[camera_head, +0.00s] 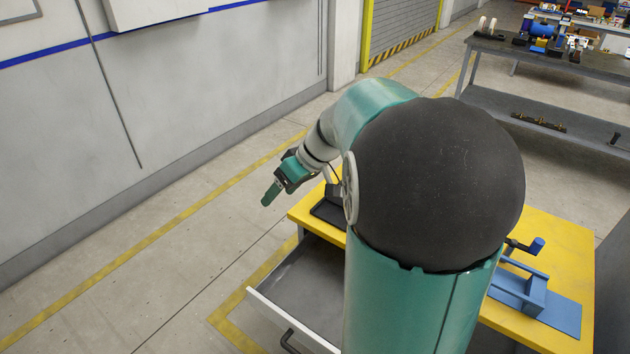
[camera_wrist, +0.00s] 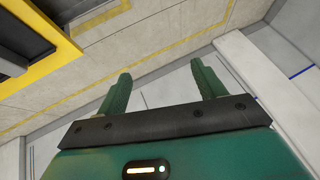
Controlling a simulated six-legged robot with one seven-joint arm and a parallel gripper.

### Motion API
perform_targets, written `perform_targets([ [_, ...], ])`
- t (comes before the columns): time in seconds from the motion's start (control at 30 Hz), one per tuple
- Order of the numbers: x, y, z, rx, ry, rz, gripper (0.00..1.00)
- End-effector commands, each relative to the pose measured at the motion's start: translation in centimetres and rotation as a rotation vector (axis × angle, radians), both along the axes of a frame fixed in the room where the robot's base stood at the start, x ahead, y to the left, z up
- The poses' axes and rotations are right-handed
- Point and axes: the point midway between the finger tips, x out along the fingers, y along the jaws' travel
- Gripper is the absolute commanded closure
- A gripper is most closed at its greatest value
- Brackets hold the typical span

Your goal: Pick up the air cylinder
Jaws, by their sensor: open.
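I cannot make out the air cylinder in either view. My arm hides much of the yellow tabletop (camera_head: 562,240) in the head view, so the cylinder may be behind it. My gripper (camera_head: 268,194) hangs to the left of the table, over the floor. In the wrist view my gripper (camera_wrist: 161,70) has its two green fingers wide apart, with only floor and wall between and beyond them. It is open and empty.
A dark tray (camera_head: 327,213) sits at the table's left end. An open drawer (camera_head: 300,290) juts out below. A blue fixture (camera_head: 525,290) stands on the right. A cluttered bench (camera_head: 590,58) is farther back. Floor by the wall is clear.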

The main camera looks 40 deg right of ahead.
Motion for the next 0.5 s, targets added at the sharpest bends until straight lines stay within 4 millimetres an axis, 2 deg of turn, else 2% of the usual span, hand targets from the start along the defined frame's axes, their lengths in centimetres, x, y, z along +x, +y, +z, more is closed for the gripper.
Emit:
perform_targets([
  [0.03,1.0,-2.3,-1.3,0.026,-0.024,-0.002,0.31],
  [0.1,2.2,-5.2,-2.7,0.054,-0.078,0.005,0.31],
  [0.27,3.9,-12.8,-6.5,0.088,-0.229,-0.001,0.31],
  [0.37,4.0,-17.9,-9.4,0.085,-0.334,-0.018,0.31],
  [0.5,2.8,-25.3,-13.8,0.047,-0.486,-0.06,0.31],
])
